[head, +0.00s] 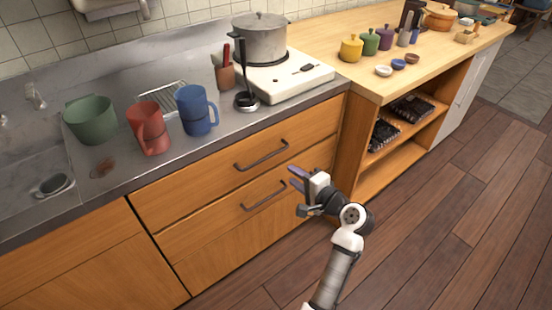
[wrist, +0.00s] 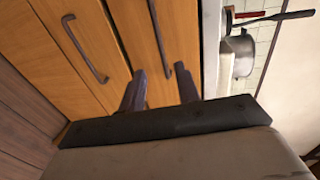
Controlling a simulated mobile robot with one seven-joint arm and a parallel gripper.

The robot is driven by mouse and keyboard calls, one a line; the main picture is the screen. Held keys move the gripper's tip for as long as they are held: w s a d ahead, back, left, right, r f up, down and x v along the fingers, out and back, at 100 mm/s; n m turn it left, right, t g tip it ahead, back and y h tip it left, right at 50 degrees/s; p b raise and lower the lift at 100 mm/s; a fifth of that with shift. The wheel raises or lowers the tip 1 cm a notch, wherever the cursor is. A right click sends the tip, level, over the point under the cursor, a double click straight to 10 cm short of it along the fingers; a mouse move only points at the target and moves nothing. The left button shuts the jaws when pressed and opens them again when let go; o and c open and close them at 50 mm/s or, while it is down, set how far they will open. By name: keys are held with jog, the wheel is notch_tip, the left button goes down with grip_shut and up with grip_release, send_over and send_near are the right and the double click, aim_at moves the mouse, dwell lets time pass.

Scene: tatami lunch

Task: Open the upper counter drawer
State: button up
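The upper counter drawer (head: 225,165) is shut, a wooden front with a dark bar handle (head: 262,155) just below the steel counter. The lower drawer (head: 215,230) below it is also shut and has a similar handle (head: 264,196). My gripper (head: 292,178) is in front of the drawers, near the right end of the handles. In the wrist view my gripper's two fingers (wrist: 160,88) are apart with nothing between them. The upper handle (wrist: 157,35) shows beyond the gap between the fingers, apart from them. The lower handle (wrist: 82,48) lies to the left there.
On the steel counter stand a green pot (head: 91,119), a red pitcher (head: 149,128), a blue mug (head: 198,111) and a white stove (head: 285,77) with a steel pot (head: 262,42). An open shelf (head: 385,165) is to the right. The wooden floor (head: 430,230) before it is clear.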

aim_at(268, 158)
jog(key=p+x, duration=0.1)
jog(key=x, duration=1)
jog(key=shift+w+a, duration=0.2)
jog(key=shift+w, duration=0.05)
jog(key=shift+c, duration=0.3)
grip_shut()
